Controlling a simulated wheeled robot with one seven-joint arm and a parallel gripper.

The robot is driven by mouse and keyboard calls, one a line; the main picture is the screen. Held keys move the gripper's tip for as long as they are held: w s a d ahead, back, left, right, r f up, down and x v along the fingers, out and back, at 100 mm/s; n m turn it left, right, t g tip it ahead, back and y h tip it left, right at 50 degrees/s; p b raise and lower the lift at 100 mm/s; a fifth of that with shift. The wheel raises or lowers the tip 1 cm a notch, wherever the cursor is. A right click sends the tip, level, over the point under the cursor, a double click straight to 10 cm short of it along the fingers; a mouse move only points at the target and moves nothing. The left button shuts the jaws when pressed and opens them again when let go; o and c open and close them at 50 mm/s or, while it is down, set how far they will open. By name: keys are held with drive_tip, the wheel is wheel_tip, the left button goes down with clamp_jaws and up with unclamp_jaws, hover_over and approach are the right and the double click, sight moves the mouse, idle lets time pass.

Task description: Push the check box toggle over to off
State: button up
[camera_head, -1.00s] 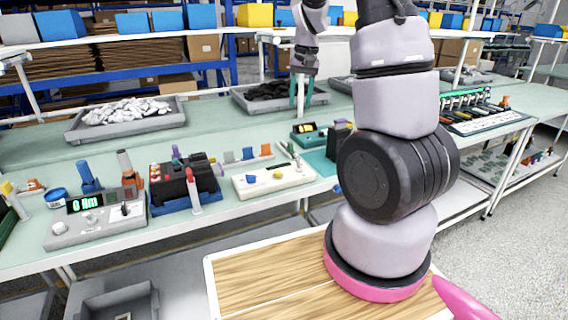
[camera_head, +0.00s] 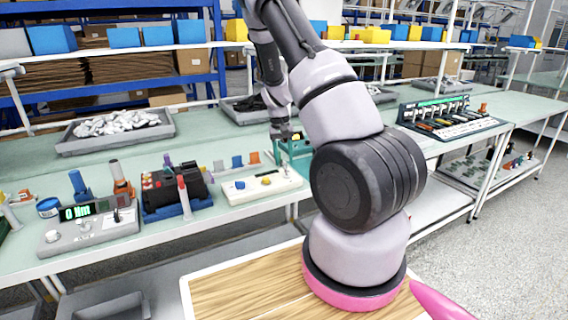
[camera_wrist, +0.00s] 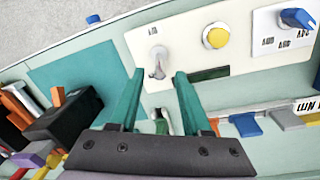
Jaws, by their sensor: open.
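The check box is a white panel with a yellow button and a blue knob. It lies on the bench in the head view (camera_head: 240,193) and fills the upper part of the wrist view (camera_wrist: 192,58). Its silver toggle (camera_wrist: 157,62) stands at the panel's left end in the wrist view. My gripper (camera_wrist: 159,74) is open, with its two teal fingertips on either side of the toggle and nothing held. I cannot tell whether the fingers touch it. In the head view my gripper (camera_head: 292,150) is over the box's right end and the toggle is hard to make out.
A black and red unit on a blue base (camera_head: 175,190) and a grey meter box (camera_head: 90,228) stand to the left. Small coloured clips on a rail (camera_head: 237,162) lie behind the box. In the wrist view a black block (camera_wrist: 65,117) is at the left.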

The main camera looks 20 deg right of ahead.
drive_tip(key=shift+d+f, duration=0.1)
drive_tip(key=shift+f, duration=0.9)
drive_tip(key=shift+c, duration=0.3)
clamp_jaws()
